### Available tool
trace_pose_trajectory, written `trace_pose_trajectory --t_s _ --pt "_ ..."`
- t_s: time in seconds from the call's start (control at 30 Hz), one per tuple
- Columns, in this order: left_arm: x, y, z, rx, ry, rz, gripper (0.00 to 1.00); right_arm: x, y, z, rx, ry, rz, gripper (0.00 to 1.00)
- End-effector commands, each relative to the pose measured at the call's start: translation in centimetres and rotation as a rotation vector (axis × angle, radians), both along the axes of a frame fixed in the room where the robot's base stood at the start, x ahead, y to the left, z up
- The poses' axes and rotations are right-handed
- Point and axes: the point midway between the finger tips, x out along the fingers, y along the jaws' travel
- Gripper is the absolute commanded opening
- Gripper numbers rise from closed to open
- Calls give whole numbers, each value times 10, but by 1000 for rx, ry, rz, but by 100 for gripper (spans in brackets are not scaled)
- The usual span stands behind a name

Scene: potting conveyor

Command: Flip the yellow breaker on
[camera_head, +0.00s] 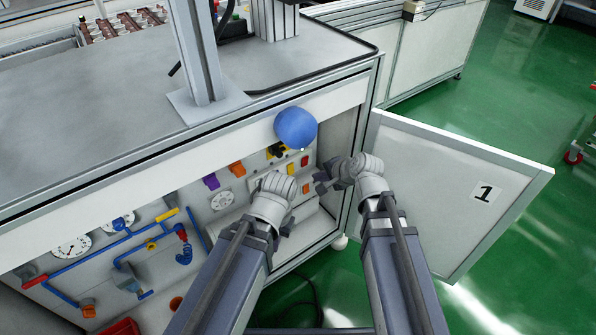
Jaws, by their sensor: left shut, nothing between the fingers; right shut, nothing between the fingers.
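A small yellow piece (291,169), which looks like the yellow breaker, sits on the back panel inside the open cabinet. A red piece (304,161) is to its right and an orange one (306,188) below. Whether the yellow lever is up or down is too small to tell. My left gripper (287,222) is shut and empty, just below the yellow piece; its wrist covers part of the panel and its fingers are mostly hidden. My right gripper (322,182) is shut and empty, right of the small switches, pointing left into the cabinet opening. I cannot tell whether either touches the panel.
A white door marked 1 (440,180) stands open at the right. A blue ball-shaped thing (296,128) is above the switches. Left are a purple piece (211,181), an orange piece (237,168), gauges (72,246) and blue pipes (100,245). Green floor (510,90) is clear beyond the door.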

Motion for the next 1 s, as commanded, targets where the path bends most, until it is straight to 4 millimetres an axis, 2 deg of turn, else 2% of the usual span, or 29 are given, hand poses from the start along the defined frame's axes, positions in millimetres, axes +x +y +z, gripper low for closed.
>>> trace_pose_trajectory --t_s 0.23,0.73,0.8,1.0 --pt "0 0 -14 0 0 2 0 8 6 -14 -3 0 4 0" --pt "0 0 -81 0 -3 17 0 59 43 -81 -3 0 4 0" --pt "0 0 -75 0 -3 17 0 69 49 -76 -2 1 4 0" --pt "0 0 -77 0 -3 17 0 84 61 -78 -3 1 4 0"
